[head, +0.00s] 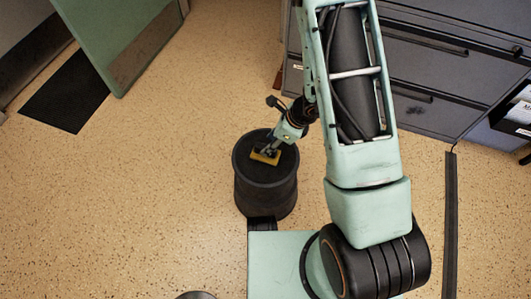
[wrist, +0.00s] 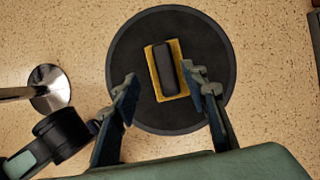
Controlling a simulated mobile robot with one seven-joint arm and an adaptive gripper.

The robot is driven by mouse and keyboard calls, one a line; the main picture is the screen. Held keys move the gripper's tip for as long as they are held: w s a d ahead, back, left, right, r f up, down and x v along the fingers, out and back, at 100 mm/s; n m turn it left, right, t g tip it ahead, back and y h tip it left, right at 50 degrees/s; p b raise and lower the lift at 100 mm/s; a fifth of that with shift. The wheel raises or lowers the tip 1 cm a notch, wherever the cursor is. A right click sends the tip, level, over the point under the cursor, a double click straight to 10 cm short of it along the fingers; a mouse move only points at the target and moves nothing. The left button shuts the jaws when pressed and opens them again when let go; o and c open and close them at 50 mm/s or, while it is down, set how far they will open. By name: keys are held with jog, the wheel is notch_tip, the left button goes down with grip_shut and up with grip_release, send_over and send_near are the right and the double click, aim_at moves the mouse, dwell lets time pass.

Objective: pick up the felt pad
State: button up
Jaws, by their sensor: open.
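The felt pad appears as a small rectangular piece, yellow (wrist: 153,76) around the edges with a raised dark block (wrist: 165,70) along its middle. I cannot tell whether the two are one object. It lies on the round black top of a drum-like stand (head: 265,195), whose top also shows in the wrist view (wrist: 135,45). In the head view the yellow piece (head: 263,158) is partly hidden by my gripper (head: 271,149). In the wrist view my open gripper (wrist: 160,82) has one finger left of the pad, with a gap, and the other overlapping its right edge.
Grey drawers (head: 440,70) stand at the right. A green door panel (head: 125,40) and a dark mat (head: 68,95) are at the upper left. A shiny round metal base with a post (wrist: 50,92) stands left of the stand. Speckled floor (head: 130,200) is clear at the left.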

aim_at(265, 146)
jog(key=x, duration=0.2)
jog(key=b+x, duration=0.1)
jog(key=x, duration=0.2)
jog(key=shift+w+d+f+b, duration=0.15)
jog(key=shift+w+f+b, duration=0.15)
jog(key=shift+w+b, duration=0.1)
jog(key=shift+c, duration=0.6)
grip_shut()
